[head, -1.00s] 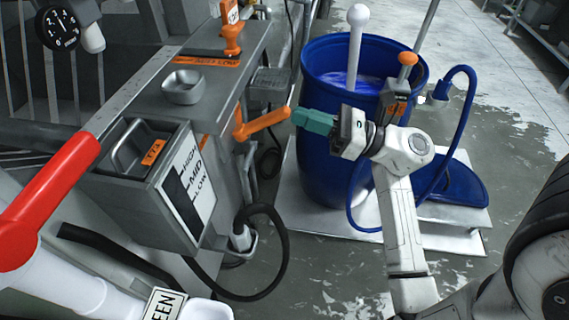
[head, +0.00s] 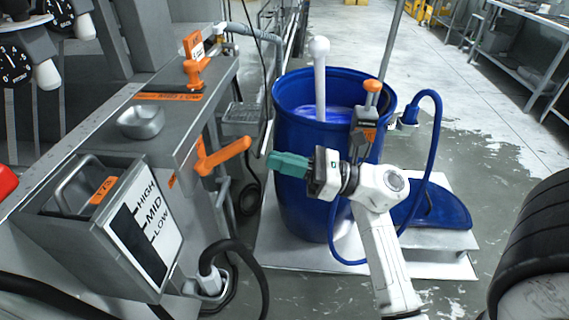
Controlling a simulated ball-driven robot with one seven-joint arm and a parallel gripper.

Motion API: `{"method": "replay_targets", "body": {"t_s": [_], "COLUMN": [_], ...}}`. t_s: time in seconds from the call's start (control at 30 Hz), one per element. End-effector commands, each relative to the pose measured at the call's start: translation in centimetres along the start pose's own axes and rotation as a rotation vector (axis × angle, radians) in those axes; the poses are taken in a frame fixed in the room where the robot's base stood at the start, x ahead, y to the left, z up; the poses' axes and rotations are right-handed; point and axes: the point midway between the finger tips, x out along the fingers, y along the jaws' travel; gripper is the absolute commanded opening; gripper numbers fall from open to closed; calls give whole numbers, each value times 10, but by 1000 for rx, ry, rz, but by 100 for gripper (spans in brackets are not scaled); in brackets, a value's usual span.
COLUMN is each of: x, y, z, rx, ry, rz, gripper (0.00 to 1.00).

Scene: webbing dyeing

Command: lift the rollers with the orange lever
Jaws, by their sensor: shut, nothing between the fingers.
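An orange lever (head: 222,156) sticks out from the side of the grey machine, its free end pointing right and slightly up in the picture. My gripper (head: 270,159), with teal fingers, is shut and empty. Its tips are just right of and a little below the lever's free end in the head view, with a small visible gap. A second orange handle (head: 196,68) stands upright on top of the machine, with a tag behind it. The rollers are not recognisable in view.
A blue barrel (head: 300,190) with a white-knobbed rod stands behind my gripper on a pale platform (head: 425,262). A blue hose (head: 436,150) loops right of it. A HIGH/MID/LOW box (head: 145,222) and black hose (head: 255,262) are near left. Wet floor lies right.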

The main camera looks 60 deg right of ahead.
Motion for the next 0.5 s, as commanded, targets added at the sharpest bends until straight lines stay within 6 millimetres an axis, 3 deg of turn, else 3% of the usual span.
{"method": "replay_targets", "body": {"t_s": [0.3,0.5], "x": [-61,-89], "y": [-1,-1], "z": [4,7], "rx": [-1,-1], "ry": [2,2], "rz": [-6,-4], "gripper": [0,0]}}
